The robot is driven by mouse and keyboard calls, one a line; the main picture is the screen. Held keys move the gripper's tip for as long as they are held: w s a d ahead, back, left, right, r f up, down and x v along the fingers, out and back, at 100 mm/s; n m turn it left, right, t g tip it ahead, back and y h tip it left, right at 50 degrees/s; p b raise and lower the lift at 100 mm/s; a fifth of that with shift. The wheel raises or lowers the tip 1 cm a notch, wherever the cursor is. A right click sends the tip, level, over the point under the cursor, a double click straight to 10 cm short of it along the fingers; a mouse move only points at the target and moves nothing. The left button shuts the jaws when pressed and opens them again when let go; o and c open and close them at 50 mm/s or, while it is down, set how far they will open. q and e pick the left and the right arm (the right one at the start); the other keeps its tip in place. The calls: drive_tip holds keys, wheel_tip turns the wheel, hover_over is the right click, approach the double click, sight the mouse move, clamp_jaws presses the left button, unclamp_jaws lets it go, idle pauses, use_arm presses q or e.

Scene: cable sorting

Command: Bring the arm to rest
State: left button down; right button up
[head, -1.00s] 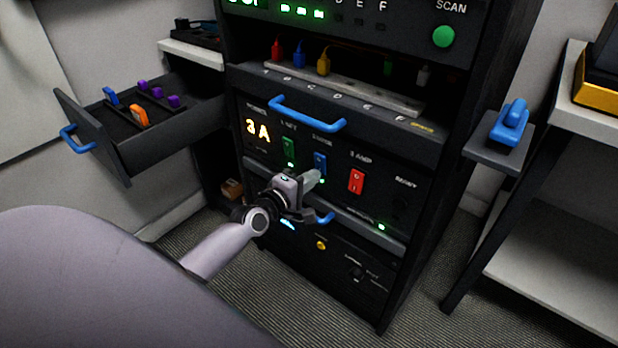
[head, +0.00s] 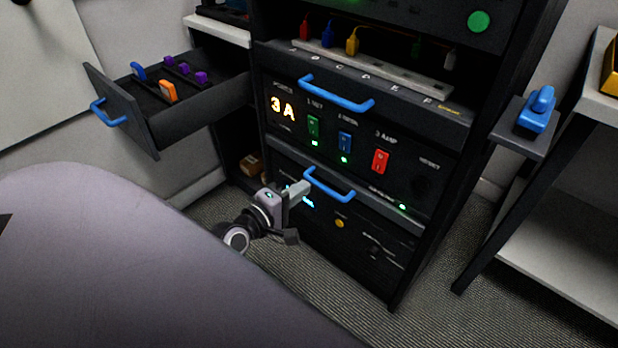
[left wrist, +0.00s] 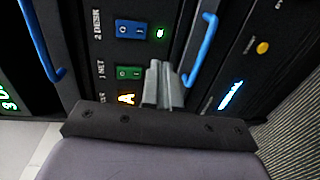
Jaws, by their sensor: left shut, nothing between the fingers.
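My left gripper (head: 297,192) is in front of the lower part of the black rack, left of the blue handle of the lower unit. Its fingers are together with nothing between them. In the left wrist view the shut fingers (left wrist: 163,86) point at the rack front, between the green switch (left wrist: 129,72) and the blue handle (left wrist: 203,48). My right gripper is in neither view.
The rack (head: 425,225) has green, blue and red switches and a lit 3A display (head: 283,107). An open drawer (head: 195,118) with orange, blue and purple pieces juts out at left. A small shelf (head: 520,140) holds a blue object (head: 537,108) at right. Carpet is clear in front.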

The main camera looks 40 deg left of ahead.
use_arm(q)
drive_tip(key=shift+s, duration=0.35)
idle(0.3)
